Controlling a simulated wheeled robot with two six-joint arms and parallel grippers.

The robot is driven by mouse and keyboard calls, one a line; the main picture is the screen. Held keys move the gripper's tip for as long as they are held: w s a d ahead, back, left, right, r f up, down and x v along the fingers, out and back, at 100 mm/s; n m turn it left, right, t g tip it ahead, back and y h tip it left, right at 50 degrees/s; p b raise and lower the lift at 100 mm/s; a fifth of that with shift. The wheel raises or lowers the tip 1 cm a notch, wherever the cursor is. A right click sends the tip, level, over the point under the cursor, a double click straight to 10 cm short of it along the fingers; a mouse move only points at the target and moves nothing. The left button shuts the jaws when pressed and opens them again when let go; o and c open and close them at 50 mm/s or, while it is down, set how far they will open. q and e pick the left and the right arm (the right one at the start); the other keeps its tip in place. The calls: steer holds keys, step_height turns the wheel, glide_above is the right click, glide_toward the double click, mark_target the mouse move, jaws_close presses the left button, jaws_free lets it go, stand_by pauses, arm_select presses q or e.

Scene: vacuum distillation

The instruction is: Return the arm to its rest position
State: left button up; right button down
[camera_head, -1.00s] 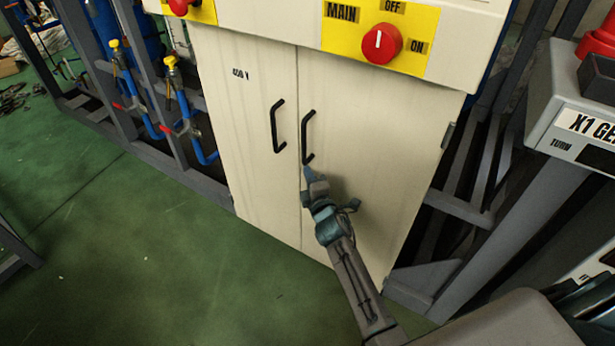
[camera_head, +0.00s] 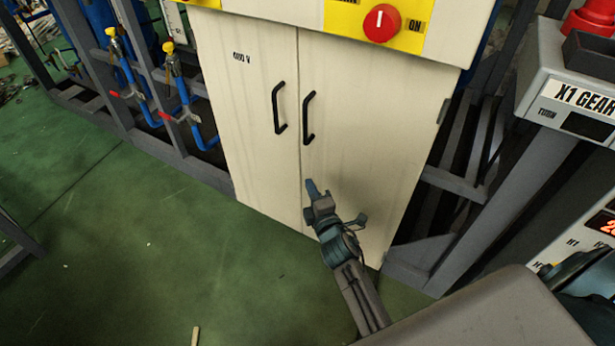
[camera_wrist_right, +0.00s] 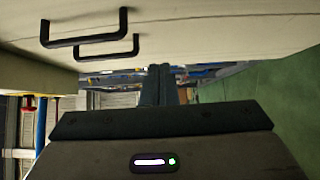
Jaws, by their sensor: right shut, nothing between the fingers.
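My right gripper (camera_head: 312,188) shows in the head view in front of the lower part of a cream cabinet (camera_head: 245,130). It is shut and empty, its tip below the two black door handles and apart from them. The left handle (camera_head: 279,108) and the right handle (camera_head: 308,118) are on the closed double doors. In the right wrist view the closed fingers (camera_wrist_right: 160,85) point away from the camera, with the handles (camera_wrist_right: 85,40) at the upper left. My left gripper is not in view.
A red knob (camera_head: 381,22) on a yellow plate is above the doors. Blue pipes with yellow-topped valves (camera_head: 168,47) stand in a grey frame at the left. A grey machine (camera_head: 580,90) stands at the right. The green floor (camera_head: 110,250) is open at the lower left.

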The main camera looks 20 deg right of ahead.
steer(key=s+d+f+m+g+h, duration=0.25)
steer(key=s+d+m+g, duration=0.35)
steer(key=s+m, duration=0.4)
steer(key=s+a+m+g+y, duration=0.25)
steer(key=s+m+g, duration=0.45)
steer(key=s, duration=1.3)
arm_select(q)
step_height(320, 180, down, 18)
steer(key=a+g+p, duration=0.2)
steer(key=p, duration=0.5)
arm_select(e)
step_height(320, 180, down, 18)
steer(key=w+d+g, duration=0.1)
steer(key=d+g, duration=0.1)
steer(key=d, duration=0.1)
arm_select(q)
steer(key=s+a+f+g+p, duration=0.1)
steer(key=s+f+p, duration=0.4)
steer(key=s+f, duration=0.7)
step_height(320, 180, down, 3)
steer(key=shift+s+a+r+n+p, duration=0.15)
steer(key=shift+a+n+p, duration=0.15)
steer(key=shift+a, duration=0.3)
arm_select(e)
steer(key=s+d+f+g, duration=0.1)
steer(key=s+f, duration=1.2)
steer(key=f, duration=0.1)
steer(key=shift+d+f+g, duration=0.3)
steer(key=shift+d+f, duration=0.05)
steer(key=shift+f, duration=0.05)
